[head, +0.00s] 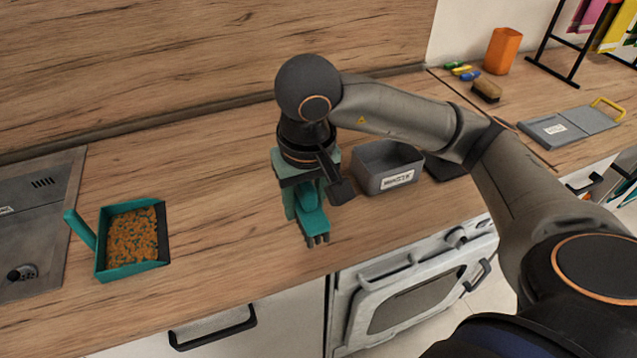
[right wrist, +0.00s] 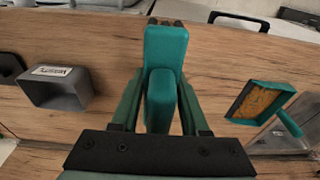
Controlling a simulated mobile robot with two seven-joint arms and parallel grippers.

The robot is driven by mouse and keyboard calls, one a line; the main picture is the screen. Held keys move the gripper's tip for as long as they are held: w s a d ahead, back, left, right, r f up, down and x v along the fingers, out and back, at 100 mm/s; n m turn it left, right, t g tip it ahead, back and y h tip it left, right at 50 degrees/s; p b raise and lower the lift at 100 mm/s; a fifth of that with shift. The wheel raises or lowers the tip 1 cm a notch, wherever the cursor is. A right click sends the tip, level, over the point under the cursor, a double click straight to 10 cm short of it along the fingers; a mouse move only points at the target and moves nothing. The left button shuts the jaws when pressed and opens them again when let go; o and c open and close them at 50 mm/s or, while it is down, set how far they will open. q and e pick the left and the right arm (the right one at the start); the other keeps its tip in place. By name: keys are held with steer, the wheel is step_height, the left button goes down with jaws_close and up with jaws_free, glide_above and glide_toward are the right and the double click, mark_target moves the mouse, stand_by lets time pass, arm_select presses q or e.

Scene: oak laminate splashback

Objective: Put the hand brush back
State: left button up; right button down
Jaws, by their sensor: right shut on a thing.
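The hand brush (head: 312,222) is teal with dark bristles at its lower front end. My right gripper (head: 303,200) is shut on its handle and points down over the worktop, left of the grey labelled bin (head: 372,184). In the right wrist view, the brush (right wrist: 166,50) lies between the two teal fingers (right wrist: 160,108), its head reaching beyond them. I cannot tell whether the bristles touch the worktop. My left gripper is not in view.
A teal dustpan (head: 102,262) filled with orange crumbs lies on the left, beside the sink (head: 40,215). A brown brush (head: 487,91), an orange cup (head: 502,50) and a grey board (head: 590,120) are at the back right. The worktop between dustpan and gripper is clear.

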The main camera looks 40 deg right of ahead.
steer(key=shift+w+d+r, duration=0.1)
steer(key=shift+w+d, duration=0.2)
steer(key=shift+d, duration=0.1)
steer(key=shift+w+d, duration=0.25)
steer(key=w+d+f, duration=0.2)
steer(key=w, duration=0.1)
steer(key=w+d+f, duration=0.5)
steer(key=w+f, duration=0.1)
steer(key=shift+w+d+f+p, duration=0.25)
steer(key=shift+w+d+p, duration=0.05)
steer(key=shift+p, duration=0.05)
steer(key=shift+w+d+f, duration=0.25)
steer(key=shift+w+f, duration=0.1)
steer(key=shift+f, duration=0.2)
step_height(320, 180, down, 3)
steer(key=shift+d+r+p, duration=0.1)
steer(key=shift+p, duration=0.45)
steer(key=shift+f, duration=0.2)
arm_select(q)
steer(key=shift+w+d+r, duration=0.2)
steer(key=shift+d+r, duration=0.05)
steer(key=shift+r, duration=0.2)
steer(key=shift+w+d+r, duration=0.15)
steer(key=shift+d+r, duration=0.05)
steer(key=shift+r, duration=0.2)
arm_select(e)
steer(key=shift+w, duration=0.1)
